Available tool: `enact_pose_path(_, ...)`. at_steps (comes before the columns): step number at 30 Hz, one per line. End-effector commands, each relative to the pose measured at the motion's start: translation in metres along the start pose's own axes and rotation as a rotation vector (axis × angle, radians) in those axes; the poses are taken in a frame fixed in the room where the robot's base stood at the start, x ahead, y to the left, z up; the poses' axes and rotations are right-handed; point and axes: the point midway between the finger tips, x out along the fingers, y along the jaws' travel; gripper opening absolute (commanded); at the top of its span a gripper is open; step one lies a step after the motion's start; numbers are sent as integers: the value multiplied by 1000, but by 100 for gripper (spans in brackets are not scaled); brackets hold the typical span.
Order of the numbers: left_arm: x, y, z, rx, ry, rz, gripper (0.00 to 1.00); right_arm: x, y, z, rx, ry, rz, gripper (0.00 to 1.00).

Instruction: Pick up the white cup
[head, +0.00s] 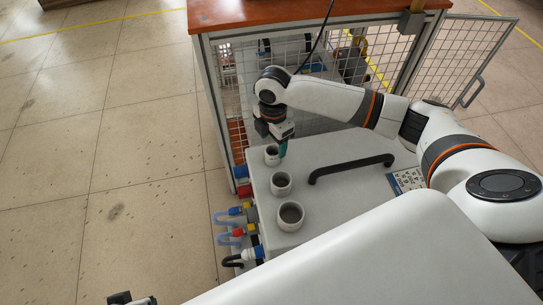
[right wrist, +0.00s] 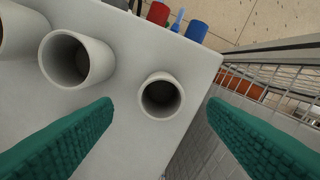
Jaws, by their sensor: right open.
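Three white cups stand upright on the light grey top of the machine, in a row along its left side in the head view: a far cup (head: 272,155), a middle cup (head: 281,184) and a near cup (head: 290,216). My right gripper (head: 281,149) is at the far cup, partly hiding it. In the right wrist view, its two teal fingers are spread wide, with the smallest-looking cup (right wrist: 161,96) standing between their lines, empty and apart from both. A second cup (right wrist: 76,60) is left of the fingers. A small part of my left arm's end (head: 130,299) shows at the bottom left.
A black bar handle (head: 350,168) lies across the machine top, right of the cups. Blue, red and yellow plugs (head: 246,210) line its left side. A mesh cage (head: 240,90) under an orange-brown top (head: 260,12) stands just behind.

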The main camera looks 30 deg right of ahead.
Motion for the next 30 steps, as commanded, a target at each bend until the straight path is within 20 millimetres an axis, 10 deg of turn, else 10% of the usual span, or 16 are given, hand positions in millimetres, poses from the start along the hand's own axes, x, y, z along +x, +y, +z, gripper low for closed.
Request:
enact_pose_path(26, -10, 0, -6, -1, -15, 3, 47, 66, 0, -1, -1, 0, -3, 67)
enact_pose_path(30, -10, 0, -6, -1, -15, 3, 47, 66, 0, -1, -1, 0, -3, 44)
